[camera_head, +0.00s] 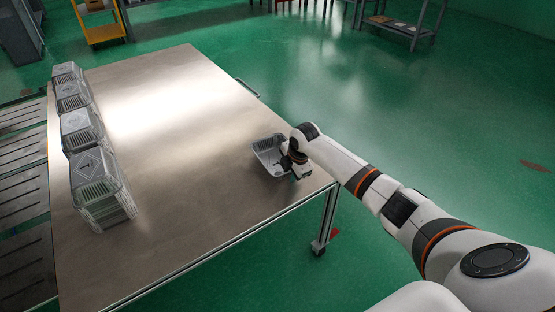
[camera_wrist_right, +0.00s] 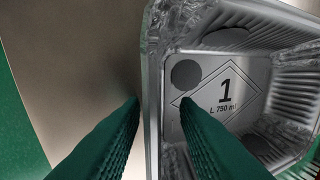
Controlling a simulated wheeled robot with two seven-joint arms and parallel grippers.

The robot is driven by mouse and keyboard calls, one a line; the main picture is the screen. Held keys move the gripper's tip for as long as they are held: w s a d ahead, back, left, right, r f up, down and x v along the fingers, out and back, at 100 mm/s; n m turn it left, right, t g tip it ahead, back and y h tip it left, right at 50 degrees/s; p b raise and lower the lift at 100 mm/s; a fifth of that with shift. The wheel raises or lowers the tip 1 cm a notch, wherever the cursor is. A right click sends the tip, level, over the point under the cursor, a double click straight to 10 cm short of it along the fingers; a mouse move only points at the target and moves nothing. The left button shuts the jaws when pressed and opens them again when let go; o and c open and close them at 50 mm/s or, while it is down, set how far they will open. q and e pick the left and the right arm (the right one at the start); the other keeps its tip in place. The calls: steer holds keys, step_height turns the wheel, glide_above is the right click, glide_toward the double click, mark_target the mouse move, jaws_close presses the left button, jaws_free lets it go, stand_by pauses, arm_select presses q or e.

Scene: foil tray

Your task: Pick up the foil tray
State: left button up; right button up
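The foil tray (camera_head: 265,147) is silver and empty. It sits upright near the table's right corner in the head view. My right gripper (camera_head: 294,165) is at the tray's right side there and partly hides it. In the right wrist view, the tray (camera_wrist_right: 153,70) shows ribbed walls and a floor marked "1 L 750 ml" in a diamond. The right gripper (camera_wrist_right: 161,106) is open there, with one finger outside the tray's near wall and the other over its inside. Whether either finger touches the wall I cannot tell. My left gripper is not in view.
The metal table (camera_head: 175,190) is bare in its middle. Stacks of foil trays (camera_head: 98,180) stand in a row along its left side, by a slatted surface (camera_head: 22,190). A yellow cart (camera_head: 103,32) and a grey shelf (camera_head: 395,26) stand farther off on the green floor.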

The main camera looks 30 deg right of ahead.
jaws_close()
stand_by(0.5)
